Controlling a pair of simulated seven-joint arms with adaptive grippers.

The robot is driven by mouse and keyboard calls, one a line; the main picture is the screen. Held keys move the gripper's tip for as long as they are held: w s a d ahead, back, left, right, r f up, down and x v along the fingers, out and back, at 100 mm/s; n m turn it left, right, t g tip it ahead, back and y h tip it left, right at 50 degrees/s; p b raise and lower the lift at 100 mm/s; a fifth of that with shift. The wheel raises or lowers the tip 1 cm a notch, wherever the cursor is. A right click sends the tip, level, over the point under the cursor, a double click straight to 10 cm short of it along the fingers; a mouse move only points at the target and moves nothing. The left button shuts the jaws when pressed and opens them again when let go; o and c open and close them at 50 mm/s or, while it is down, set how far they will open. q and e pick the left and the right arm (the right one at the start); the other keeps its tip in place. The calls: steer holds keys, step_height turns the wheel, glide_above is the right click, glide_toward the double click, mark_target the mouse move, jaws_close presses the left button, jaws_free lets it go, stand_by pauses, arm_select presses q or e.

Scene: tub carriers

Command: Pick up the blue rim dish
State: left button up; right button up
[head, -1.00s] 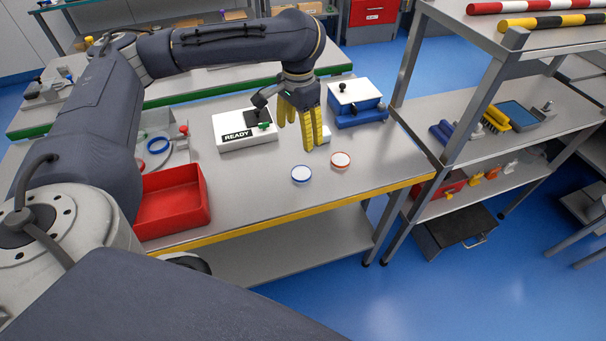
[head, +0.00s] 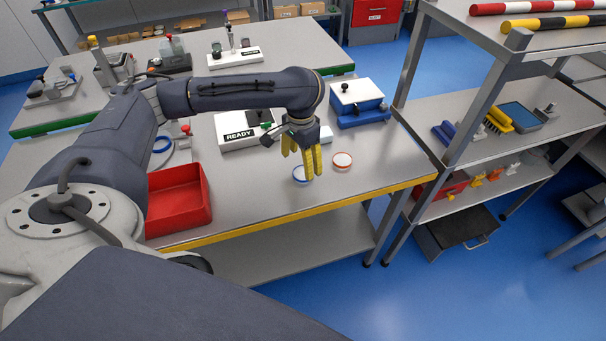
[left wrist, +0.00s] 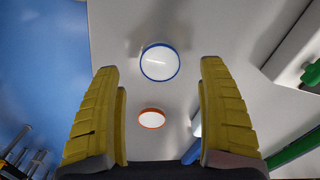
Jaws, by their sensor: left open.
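The blue rim dish (head: 298,175) is a small round white dish with a blue edge on the grey bench, partly hidden behind my left gripper's fingers in the head view. In the left wrist view the dish (left wrist: 160,62) lies ahead of the fingertips, centred between them. My left gripper (head: 304,178) points down with yellow fingers, open and empty, over or close beside the dish; its fingers also show wide apart in the left wrist view (left wrist: 159,68). My right gripper is not in view.
An orange rim dish (head: 342,161) lies just right of the blue one. A red bin (head: 180,212) is at left, a READY box (head: 236,142) and a blue box (head: 358,118) stand behind. The yellow front edge (head: 300,215) is near.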

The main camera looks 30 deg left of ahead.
mark_target(301, 174)
arm_select(q)
steer(key=shift+f, duration=2.65)
steer(key=c, duration=1.3)
